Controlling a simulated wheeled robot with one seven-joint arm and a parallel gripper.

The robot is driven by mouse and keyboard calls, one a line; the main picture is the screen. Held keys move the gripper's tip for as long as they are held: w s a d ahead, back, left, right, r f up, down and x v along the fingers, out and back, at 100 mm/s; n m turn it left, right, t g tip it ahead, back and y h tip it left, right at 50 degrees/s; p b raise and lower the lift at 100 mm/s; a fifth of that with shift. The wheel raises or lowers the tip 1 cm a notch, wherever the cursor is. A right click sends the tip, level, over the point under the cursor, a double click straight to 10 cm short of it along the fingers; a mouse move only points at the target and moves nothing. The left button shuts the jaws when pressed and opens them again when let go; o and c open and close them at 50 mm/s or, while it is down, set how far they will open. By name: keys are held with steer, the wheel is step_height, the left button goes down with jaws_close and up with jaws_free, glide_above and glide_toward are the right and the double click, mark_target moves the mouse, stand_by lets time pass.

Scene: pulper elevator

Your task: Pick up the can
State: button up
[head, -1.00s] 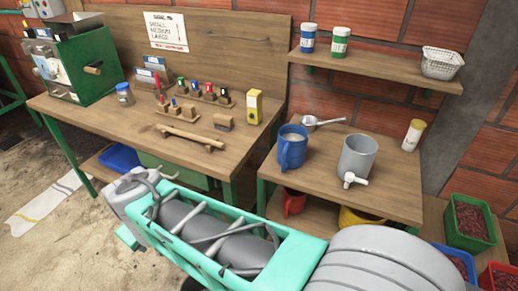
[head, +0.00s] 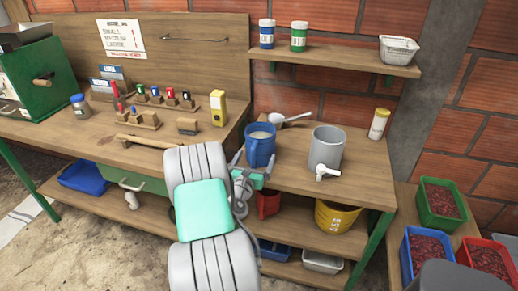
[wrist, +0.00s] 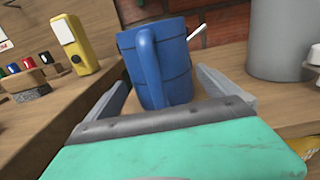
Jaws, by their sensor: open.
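A blue can with a side handle (head: 260,146), like a jug, stands upright near the left edge of the right-hand table, pale contents showing at its top. In the wrist view the blue can (wrist: 165,62) is straight ahead, its handle facing me. My gripper (head: 251,176) is open and empty at the table's left edge, just in front of the can. In the wrist view the fingers of my gripper (wrist: 166,88) spread to the left and right of the can's lower part. Its base is partly hidden by my gripper, and I cannot tell whether they touch.
A grey pot with a tap (head: 326,148) stands right of the can, a metal scoop (head: 288,118) behind it. A yellow box (head: 218,108) is on the left bench (head: 80,130). A shelf (head: 340,63) hangs above. A yellow bucket (head: 335,216) sits below.

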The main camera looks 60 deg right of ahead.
steer(key=d, duration=0.2)
steer(key=shift+w+d, duration=0.25)
steer(key=shift+d, duration=0.1)
steer(key=shift+c, duration=0.3)
steer(key=c, duration=1.7)
steer(key=shift+o, duration=0.2)
steer(key=shift+w+r, duration=0.1)
steer(key=shift+r, duration=0.15)
